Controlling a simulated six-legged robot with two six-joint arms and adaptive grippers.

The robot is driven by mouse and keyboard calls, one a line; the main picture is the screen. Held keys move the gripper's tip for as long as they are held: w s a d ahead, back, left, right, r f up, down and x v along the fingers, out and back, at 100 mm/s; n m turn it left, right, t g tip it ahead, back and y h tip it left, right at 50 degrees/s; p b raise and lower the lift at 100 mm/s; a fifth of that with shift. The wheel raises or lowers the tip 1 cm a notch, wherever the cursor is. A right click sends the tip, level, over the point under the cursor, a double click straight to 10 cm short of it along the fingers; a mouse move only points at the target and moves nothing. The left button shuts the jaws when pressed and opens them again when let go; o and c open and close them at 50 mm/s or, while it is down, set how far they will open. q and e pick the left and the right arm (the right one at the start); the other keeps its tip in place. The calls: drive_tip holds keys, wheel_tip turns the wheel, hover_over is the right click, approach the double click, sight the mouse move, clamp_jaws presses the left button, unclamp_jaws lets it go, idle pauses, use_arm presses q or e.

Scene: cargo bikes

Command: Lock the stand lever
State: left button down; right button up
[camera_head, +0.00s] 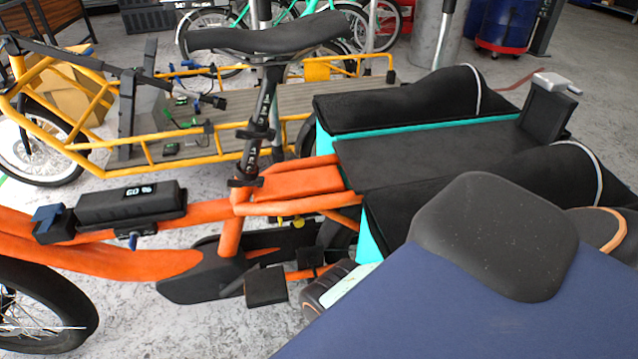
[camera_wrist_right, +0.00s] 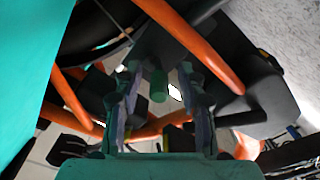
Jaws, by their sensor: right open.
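The orange cargo bike (camera_head: 120,262) stands across the front of the head view. Its frame tubes also show in the right wrist view (camera_wrist_right: 190,42). My right gripper (camera_wrist_right: 159,70) is open under the bike frame, with one finger on each side of a dark part that has a short green cylinder (camera_wrist_right: 159,86). The cylinder sits between the fingers; I cannot tell whether they touch it, or whether it is the stand lever. No stand lever can be made out in the head view, where my arm hides the rear underside. My left gripper is not in view.
The bike carries a battery (camera_head: 130,203) reading 60 %, a black saddle (camera_head: 265,34) and black rear bags (camera_head: 400,97) with teal sides. Tubes and a wheel crowd the right gripper. A yellow cargo bike (camera_head: 190,150) stands close behind. Grey floor (camera_head: 150,325) is clear in front.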

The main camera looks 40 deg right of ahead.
drive_tip(key=shift+a+r, duration=0.1)
clamp_jaws()
idle(0.7)
